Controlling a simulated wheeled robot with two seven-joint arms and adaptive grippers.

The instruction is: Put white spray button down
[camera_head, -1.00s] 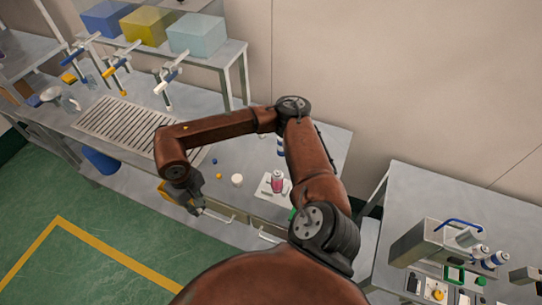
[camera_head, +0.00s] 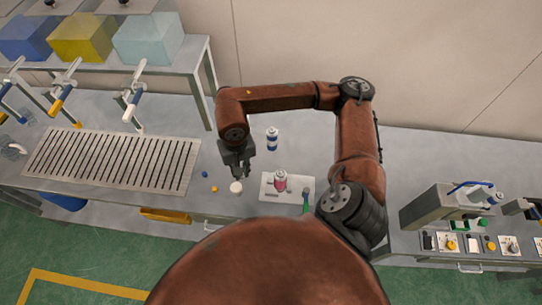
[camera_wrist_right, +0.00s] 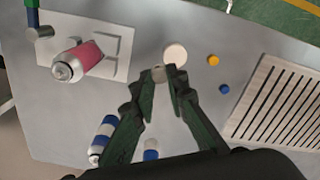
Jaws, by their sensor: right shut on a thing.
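My right gripper (camera_head: 238,170) is low over the table, just behind a round white disc (camera_head: 236,187). In the right wrist view, my right gripper (camera_wrist_right: 163,75) is shut on a small pale piece (camera_wrist_right: 158,74), which looks like the white spray button. Its contact with the table is not clear. The white disc (camera_wrist_right: 175,54) lies just beyond the fingertips. A yellow button (camera_head: 214,189) and a blue button (camera_head: 205,174) lie on the table to the left of the gripper in the head view. My left gripper is not in view.
A slotted grate (camera_head: 110,160) is at left; a crimping machine (camera_head: 440,205) is at right. Table (camera_head: 190,205) is bare near the buttons.

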